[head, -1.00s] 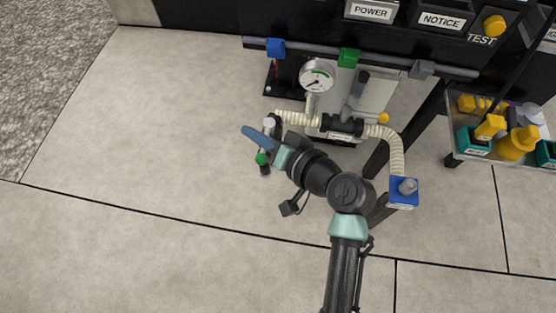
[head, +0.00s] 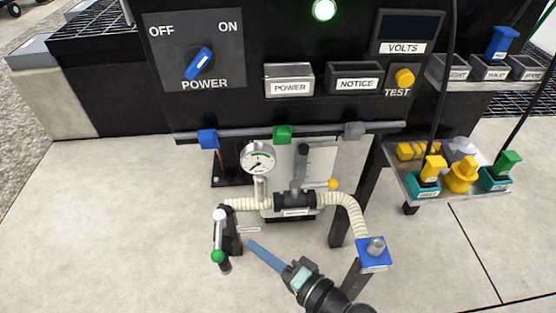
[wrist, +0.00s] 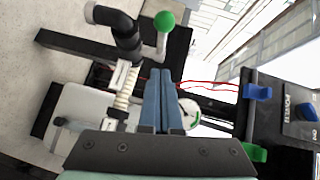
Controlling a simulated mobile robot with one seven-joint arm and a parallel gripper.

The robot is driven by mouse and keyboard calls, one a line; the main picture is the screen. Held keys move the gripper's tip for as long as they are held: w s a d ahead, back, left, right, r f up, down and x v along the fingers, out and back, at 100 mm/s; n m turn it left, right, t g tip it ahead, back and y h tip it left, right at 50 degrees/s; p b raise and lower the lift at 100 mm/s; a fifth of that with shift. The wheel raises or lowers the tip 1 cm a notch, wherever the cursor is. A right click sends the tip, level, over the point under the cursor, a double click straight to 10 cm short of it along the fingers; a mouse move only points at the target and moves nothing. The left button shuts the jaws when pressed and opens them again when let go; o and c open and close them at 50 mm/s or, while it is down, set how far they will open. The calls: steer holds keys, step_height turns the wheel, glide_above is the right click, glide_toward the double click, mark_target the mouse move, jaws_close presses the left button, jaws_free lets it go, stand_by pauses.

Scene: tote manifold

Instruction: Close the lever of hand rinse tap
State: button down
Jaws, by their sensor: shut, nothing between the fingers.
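In the wrist view the shut fingers (wrist: 161,72) point toward the green ball (wrist: 165,20), with the black pipe (wrist: 125,35) to the left.
A pressure gauge (head: 258,158), ribbed hose (head: 349,208) and blue outlet box (head: 374,254) are close by. The black panel (head: 240,110) stands behind. Floor left of the tap is clear.

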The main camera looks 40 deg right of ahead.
mark_target(219, 235)
steer(key=w+a+b, duration=0.1)
steer(key=w, duration=0.1)
steer(key=w+a+f+b, duration=0.1)
steer(key=a, duration=0.1)
steer(key=shift+w+a, duration=0.3)
steer(key=shift+w, duration=0.05)
steer(key=shift+a+m+h, duration=0.25)
steer(key=shift+m+h, duration=0.05)
steer(key=shift+h, duration=0.1)
